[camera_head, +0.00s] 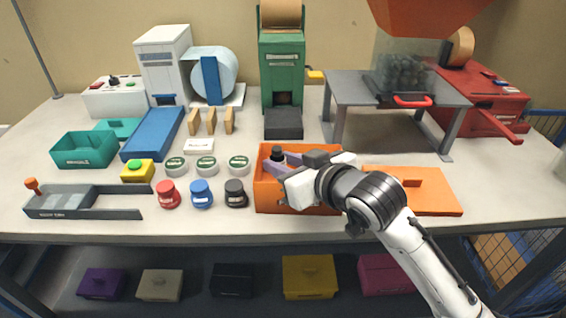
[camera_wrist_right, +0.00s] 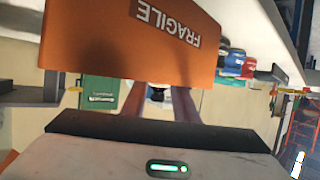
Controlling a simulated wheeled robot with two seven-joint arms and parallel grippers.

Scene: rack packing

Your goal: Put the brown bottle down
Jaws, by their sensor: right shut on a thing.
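My right gripper (camera_head: 280,163) reaches from the right over the open orange box (camera_head: 268,200), its fingers inside or just above the opening. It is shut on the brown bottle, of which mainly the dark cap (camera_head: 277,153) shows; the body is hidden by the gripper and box. I cannot tell whether the bottle touches the box floor. My left gripper is not in view.
The orange lid (camera_head: 435,195) lies right of the box. Red (camera_head: 168,194), blue (camera_head: 201,193) and black (camera_head: 236,193) jars stand left of it, with round tins (camera_head: 206,166) behind. A grey stand (camera_head: 350,88) rises behind right. The table's front edge is close.

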